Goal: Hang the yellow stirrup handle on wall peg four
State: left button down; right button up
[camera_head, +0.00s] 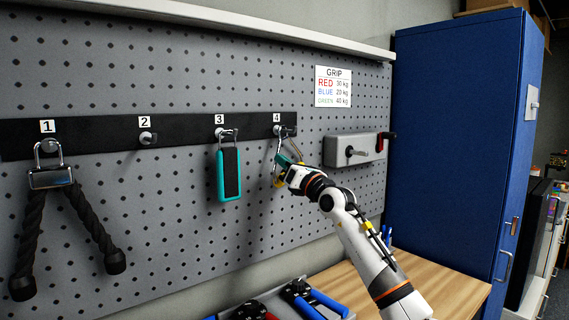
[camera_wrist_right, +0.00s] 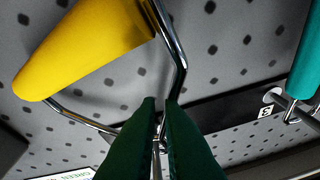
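The yellow stirrup handle (camera_head: 279,182) is at peg four (camera_head: 289,130), below the label 4. Its bent metal frame reaches up to the peg; I cannot tell whether the frame is over the peg or just in front. My right gripper (camera_head: 284,164) is beside the frame, under the peg. In the right wrist view the yellow grip (camera_wrist_right: 85,48) is at upper left. The dark green fingers (camera_wrist_right: 160,108) are close together on the metal frame, and they hide its top and the peg. My left gripper is not in view.
A teal-framed handle (camera_head: 229,174) hangs on peg three, close to the left. Peg two (camera_head: 147,138) is empty. A black rope attachment (camera_head: 52,178) hangs on peg one. A grey box with a knob (camera_head: 355,149) is on the wall to the right. A wooden bench (camera_head: 452,292) lies below.

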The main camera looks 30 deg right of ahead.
jog(key=o, duration=0.5)
jog(key=shift+r, duration=0.1)
